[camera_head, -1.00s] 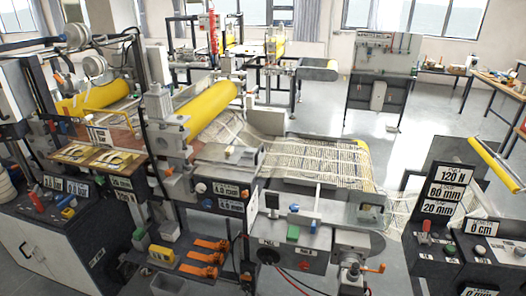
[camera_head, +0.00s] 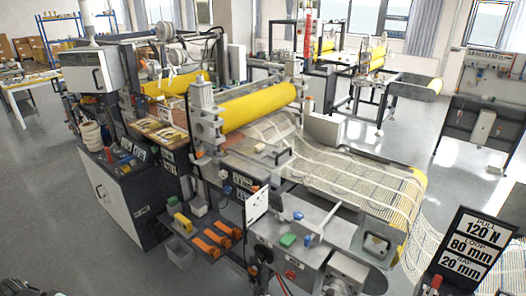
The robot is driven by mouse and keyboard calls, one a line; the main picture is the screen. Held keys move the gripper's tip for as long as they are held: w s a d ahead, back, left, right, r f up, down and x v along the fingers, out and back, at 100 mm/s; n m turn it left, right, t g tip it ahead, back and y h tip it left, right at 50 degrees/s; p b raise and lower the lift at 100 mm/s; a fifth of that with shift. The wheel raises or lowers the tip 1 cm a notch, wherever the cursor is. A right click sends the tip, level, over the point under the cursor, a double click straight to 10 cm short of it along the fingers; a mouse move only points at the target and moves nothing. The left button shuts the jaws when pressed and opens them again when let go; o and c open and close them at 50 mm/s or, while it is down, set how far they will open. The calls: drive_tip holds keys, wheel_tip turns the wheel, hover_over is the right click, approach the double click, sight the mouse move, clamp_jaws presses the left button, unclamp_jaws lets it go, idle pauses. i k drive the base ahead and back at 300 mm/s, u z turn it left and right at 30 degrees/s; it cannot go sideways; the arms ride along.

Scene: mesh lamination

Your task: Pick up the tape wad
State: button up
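I cannot make out the tape wad for certain. A small beige lump (camera_head: 259,148) lies on the grey top of the laminating machine, just in front of the yellow roller (camera_head: 260,108); it is too small to tell what it is. Pale open mesh (camera_head: 345,170) runs out from under the roller and over the curved bed to the right. My gripper cannot be identified in this view. A dark part shows at the bottom left corner, too cut off to name.
Orange clamps (camera_head: 215,240) and a yellow block (camera_head: 183,221) sit on the machine's low front shelf. A black sign (camera_head: 468,248) stands at the right. Grey floor (camera_head: 60,190) is clear at the left.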

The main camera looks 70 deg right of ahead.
sight(261, 147)
drive_tip(key=z, duration=0.85)
drive_tip(key=i, duration=0.85)
drive_tip(key=z, duration=0.05)
